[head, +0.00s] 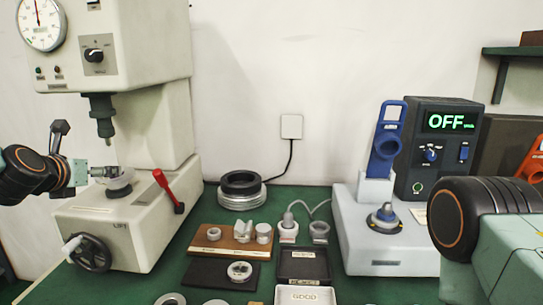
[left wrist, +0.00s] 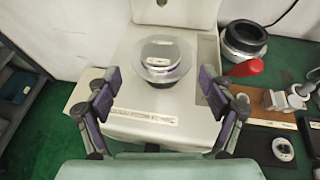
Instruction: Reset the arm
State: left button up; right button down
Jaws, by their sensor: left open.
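My left arm comes in from the left in the head view, with its gripper (head: 100,172) at the round metal seat (head: 119,188) of the cream press (head: 150,110). In the left wrist view the left gripper (left wrist: 160,78) has its two purple-padded fingers spread wide with nothing between them. The round seat (left wrist: 163,60) with its shiny top lies beyond the fingertips, apart from them. My right arm (head: 465,225) shows at the right edge of the head view; its gripper is out of sight.
A red lever (head: 165,185) and a handwheel (head: 88,252) stick out from the press. Stacked rings (head: 242,190), a wooden parts board (head: 225,240), a GOOD tray (head: 305,296) and a blue-clamped tester (head: 385,190) stand on the green bench.

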pick_arm(q)
jog(key=x, duration=0.4)
jog(key=shift+w+f, duration=0.2)
jog(key=shift+w, duration=0.15)
jog(key=shift+w+r, duration=0.1)
jog(key=shift+r, duration=0.05)
